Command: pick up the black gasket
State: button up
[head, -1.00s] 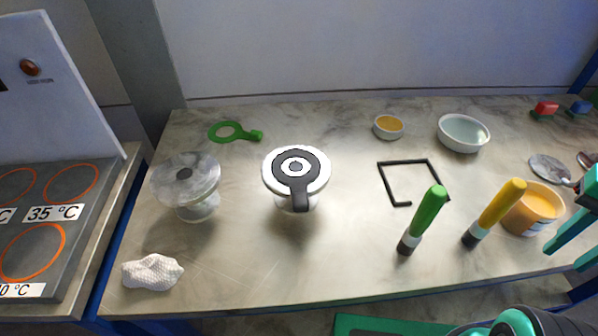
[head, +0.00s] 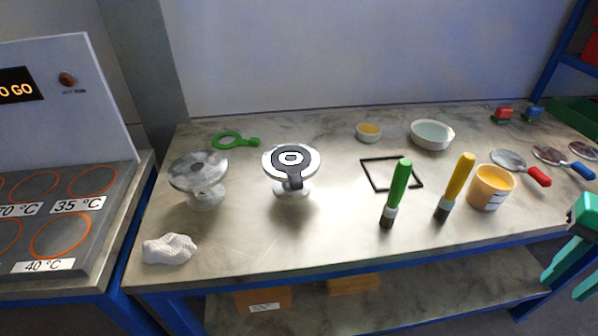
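The black gasket (head: 295,178) is a dark flat ring with a short tab handle. It lies on the flat top of a white flanged vessel (head: 305,169) left of the table's middle. Its tab points toward the table's front edge. My gripper (head: 563,288) is teal and shows at the lower right edge. Its two fingers are apart with nothing visible between them. It is far to the right of the gasket, beyond the table's front edge in the picture. Part of it is cut off by the frame.
A second vessel (head: 198,168) stands left; a green gasket (head: 227,140) lies behind. A crumpled white cloth (head: 169,249) is front left. Table front centre is clear.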

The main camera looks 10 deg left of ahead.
aim_at(293, 163)
jog(key=z, duration=1.6)
jog(key=k, duration=2.25)
jog(key=u, duration=0.45)
jog(key=i, duration=1)
